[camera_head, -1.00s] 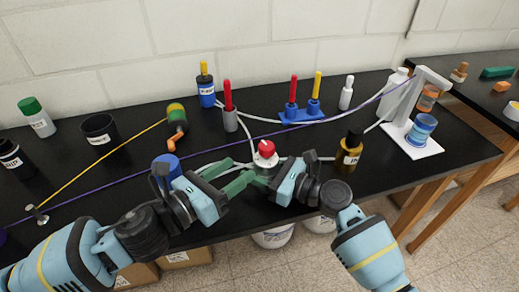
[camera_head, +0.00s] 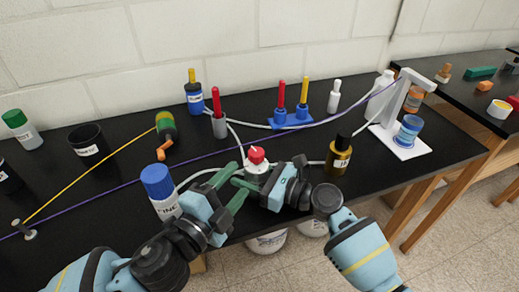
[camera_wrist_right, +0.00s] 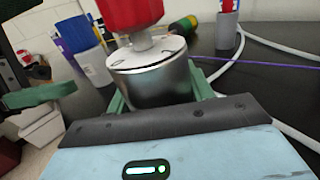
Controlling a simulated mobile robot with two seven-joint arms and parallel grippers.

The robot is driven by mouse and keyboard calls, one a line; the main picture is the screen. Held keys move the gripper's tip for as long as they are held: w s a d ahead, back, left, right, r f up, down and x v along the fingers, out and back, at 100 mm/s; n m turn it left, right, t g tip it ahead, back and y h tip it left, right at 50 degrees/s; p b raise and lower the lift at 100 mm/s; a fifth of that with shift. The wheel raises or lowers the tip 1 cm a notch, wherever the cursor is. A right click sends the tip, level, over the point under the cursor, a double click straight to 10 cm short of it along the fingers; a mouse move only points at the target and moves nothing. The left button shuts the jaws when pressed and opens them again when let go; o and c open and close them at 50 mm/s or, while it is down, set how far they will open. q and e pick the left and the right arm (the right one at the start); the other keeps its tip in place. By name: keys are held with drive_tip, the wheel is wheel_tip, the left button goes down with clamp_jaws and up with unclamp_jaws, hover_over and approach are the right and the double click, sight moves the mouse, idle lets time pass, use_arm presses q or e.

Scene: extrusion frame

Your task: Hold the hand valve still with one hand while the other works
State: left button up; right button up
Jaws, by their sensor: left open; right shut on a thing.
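The hand valve (camera_head: 257,167) has a red knob on a pale body near the front of the black bench. In the right wrist view, its red knob (camera_wrist_right: 130,12) stands above a round metal body (camera_wrist_right: 152,78). My right gripper (camera_head: 256,186) is shut on that body from the right and front; its green fingers show on either side in the wrist view. My left gripper (camera_head: 242,177) is open, its green fingertips just left of the valve, with nothing seen between them. One left finger (camera_wrist_right: 38,96) shows at the left of the wrist view.
A blue-capped bottle (camera_head: 160,190) stands close to my left gripper. A dark amber bottle (camera_head: 339,160) stands right of the valve. White tubing (camera_head: 197,176) runs from the valve, and a purple line (camera_head: 125,186) crosses behind it. The bench's front edge is close.

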sight(259, 151)
use_arm(q)
drive_tip(key=n+y, duration=0.1)
drive_tip(key=n, duration=0.4)
drive_tip(key=n+t, duration=0.1)
drive_tip(key=n, duration=0.4)
drive_tip(key=s+n+y, duration=0.1)
drive_tip(key=n, duration=0.5)
drive_tip(key=shift+s+d+r+y, duration=0.1)
drive_tip(key=shift+d+r+y, duration=0.05)
drive_tip(key=shift+d+y, duration=0.2)
drive_tip(key=shift+d, duration=0.1)
drive_tip(key=x, duration=1.2)
drive_tip(key=shift+r, duration=0.2)
drive_tip(key=shift+c, duration=0.4)
